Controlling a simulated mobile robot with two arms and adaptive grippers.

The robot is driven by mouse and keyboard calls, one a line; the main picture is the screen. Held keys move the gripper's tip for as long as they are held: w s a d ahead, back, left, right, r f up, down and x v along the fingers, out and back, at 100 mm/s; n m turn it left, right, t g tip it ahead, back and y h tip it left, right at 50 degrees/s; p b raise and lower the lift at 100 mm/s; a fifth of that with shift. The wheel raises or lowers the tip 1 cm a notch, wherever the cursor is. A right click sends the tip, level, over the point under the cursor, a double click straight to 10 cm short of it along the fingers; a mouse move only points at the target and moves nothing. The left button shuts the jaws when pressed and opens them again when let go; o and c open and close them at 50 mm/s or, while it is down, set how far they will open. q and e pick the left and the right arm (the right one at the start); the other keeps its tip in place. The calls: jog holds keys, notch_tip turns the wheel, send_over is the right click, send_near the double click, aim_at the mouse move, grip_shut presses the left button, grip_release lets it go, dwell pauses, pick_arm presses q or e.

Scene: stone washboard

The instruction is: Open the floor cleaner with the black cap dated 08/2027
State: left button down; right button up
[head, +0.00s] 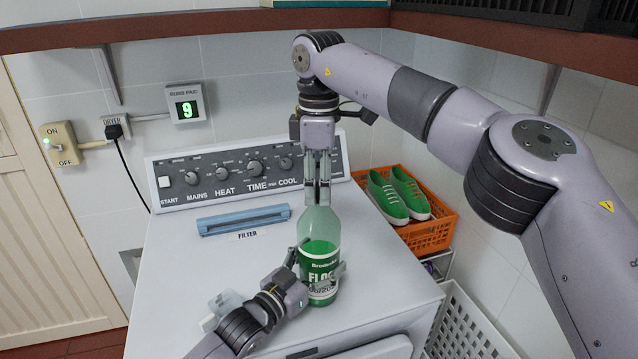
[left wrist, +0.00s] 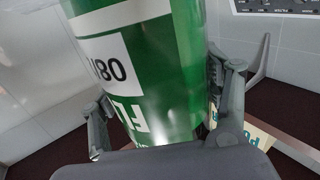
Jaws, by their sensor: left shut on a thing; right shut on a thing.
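The floor cleaner bottle (head: 319,250) stands upright on the white machine top. It has a clear upper part, green contents and a label beginning "FLO". My left gripper (head: 322,264) is shut around its lower body from the front left. In the left wrist view the green bottle (left wrist: 160,70) fills the space between the fingers; part of a white date patch shows "08/" upside down, the rest hidden. My right gripper (head: 318,196) points straight down and is shut on the bottle's top. The cap is hidden between its fingers, so its colour cannot be told.
The machine top (head: 200,270) is clear on the left. A blue filter (head: 243,220) lies by the control panel (head: 240,172). An orange basket (head: 430,236) with green shoes stands right. A white crate (head: 470,325) is at lower right. A translucent object (head: 226,301) sits behind my left wrist.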

grip_shut()
jog(key=n, duration=0.3)
jog(key=shift+n, duration=0.4)
jog(key=n, duration=1)
jog(key=shift+w+n, duration=0.1)
jog(key=shift+n, duration=0.2)
jog(key=n, duration=1)
jog(key=shift+r+n, duration=0.1)
jog(key=shift+n, duration=0.2)
jog(key=n, duration=1.6)
jog(key=shift+n, duration=0.3)
jog(key=n, duration=1.2)
jog(key=shift+n, duration=0.3)
